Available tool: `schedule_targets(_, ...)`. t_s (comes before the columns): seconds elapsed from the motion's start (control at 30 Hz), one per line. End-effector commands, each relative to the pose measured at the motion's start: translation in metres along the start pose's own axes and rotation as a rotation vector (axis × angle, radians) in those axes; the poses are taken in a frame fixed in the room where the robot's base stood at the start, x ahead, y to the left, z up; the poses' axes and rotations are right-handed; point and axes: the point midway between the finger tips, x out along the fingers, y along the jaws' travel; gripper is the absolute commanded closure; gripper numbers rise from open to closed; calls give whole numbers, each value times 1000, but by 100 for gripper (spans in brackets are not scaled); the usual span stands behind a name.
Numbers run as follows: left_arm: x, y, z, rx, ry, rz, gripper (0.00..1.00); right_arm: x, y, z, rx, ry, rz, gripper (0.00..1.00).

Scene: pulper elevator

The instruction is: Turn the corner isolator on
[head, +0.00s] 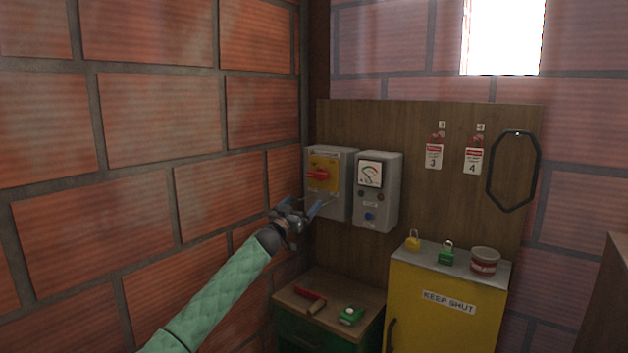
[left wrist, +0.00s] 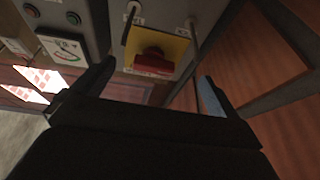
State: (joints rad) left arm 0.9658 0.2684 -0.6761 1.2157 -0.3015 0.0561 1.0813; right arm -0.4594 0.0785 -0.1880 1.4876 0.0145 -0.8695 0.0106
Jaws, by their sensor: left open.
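The corner isolator (head: 328,180) is a grey box on the wooden board by the wall corner, with a yellow plate and a red rotary handle (head: 317,174). The handle lies roughly crosswise in the head view. My left gripper (head: 304,212) is open just below and in front of the box, apart from the handle. In the left wrist view, the red handle (left wrist: 154,62) on its yellow plate (left wrist: 165,50) shows beyond and between the open fingers (left wrist: 150,90). Nothing is between the fingers. My right gripper is not in view.
A grey meter box (head: 377,190) with a dial and blue button is right beside the isolator. Below are a low cabinet (head: 300,303) with a red-handled tool and green item, and a yellow cabinet (head: 440,325). The brick wall (head: 200,200) stands close on the left.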

Motion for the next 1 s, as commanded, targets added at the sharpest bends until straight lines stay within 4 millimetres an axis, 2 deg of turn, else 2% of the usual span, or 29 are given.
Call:
schedule_targets(0.03, 7, -1, -13, 7, 11, 14, 2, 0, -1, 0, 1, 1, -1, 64)
schedule_targets(0.1, 14, -2, -24, 9, 22, 30, 2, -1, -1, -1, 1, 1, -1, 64)
schedule_targets(0.23, 21, -2, -37, 12, 34, 48, 2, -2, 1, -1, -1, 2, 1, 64)
schedule_targets(0.4, 32, -1, -42, 11, 37, 50, 2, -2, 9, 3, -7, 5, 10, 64)
schedule_targets(0.5, 45, 0, -44, 11, 37, 51, 2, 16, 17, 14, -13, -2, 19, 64)
schedule_targets(0.7, 71, 1, -44, 11, 36, 50, 2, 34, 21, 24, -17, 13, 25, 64)
schedule_targets(1.0, 95, 1, -43, 11, 36, 49, 2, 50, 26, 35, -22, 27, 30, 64)
